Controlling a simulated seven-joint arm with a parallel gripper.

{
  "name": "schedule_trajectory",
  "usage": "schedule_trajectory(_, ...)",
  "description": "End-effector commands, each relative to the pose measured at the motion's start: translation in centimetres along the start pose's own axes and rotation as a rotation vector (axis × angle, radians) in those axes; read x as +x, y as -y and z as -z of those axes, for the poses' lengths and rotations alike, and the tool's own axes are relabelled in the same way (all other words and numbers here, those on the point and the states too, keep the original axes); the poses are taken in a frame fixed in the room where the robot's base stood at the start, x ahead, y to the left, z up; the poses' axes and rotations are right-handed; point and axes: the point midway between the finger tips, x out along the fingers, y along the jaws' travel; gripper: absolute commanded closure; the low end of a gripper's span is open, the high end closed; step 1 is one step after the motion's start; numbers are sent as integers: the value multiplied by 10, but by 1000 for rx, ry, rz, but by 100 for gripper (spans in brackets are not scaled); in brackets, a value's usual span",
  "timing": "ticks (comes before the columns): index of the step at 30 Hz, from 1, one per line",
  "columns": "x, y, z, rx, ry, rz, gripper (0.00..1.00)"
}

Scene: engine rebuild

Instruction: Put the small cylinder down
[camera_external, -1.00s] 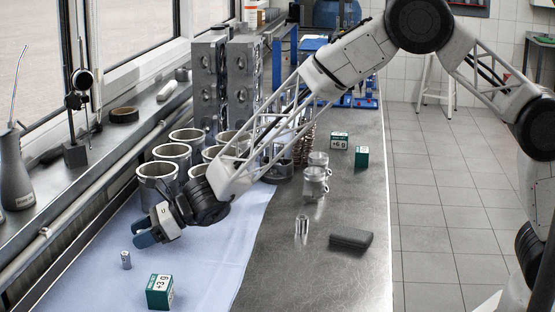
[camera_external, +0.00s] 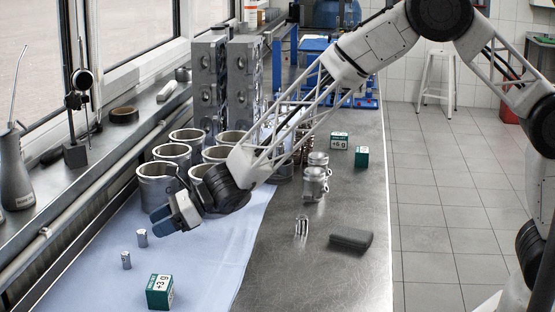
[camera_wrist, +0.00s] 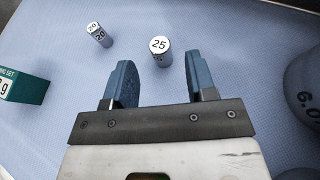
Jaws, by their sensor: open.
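A small metal cylinder marked 25 (camera_wrist: 161,48) stands upright on the blue cloth (camera_external: 205,265), just beyond my fingertips and in line with the gap. It also shows in the external view (camera_external: 142,238), left of my gripper (camera_external: 163,222). In the wrist view my gripper (camera_wrist: 158,80) is open, with nothing between its two blue fingers. A second small cylinder, marked 20 (camera_wrist: 98,35), stands nearby and also shows in the external view (camera_external: 126,260).
A green +3 g box (camera_external: 160,291) sits near the two cylinders. Several metal cylinder liners (camera_external: 158,186) stand behind my gripper. A dark block (camera_external: 351,239) and a shiny pin (camera_external: 301,227) are on the steel bench.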

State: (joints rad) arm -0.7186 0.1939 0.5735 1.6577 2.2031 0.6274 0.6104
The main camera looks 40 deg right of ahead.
Motion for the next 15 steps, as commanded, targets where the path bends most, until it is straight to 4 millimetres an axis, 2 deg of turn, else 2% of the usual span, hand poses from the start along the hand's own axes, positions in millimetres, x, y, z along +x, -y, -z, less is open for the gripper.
schedule_trajectory(9, -39, 0, 0, 0, 1, 0, 49)
schedule_trajectory(15, -57, 0, 0, 1, 0, 0, 49)
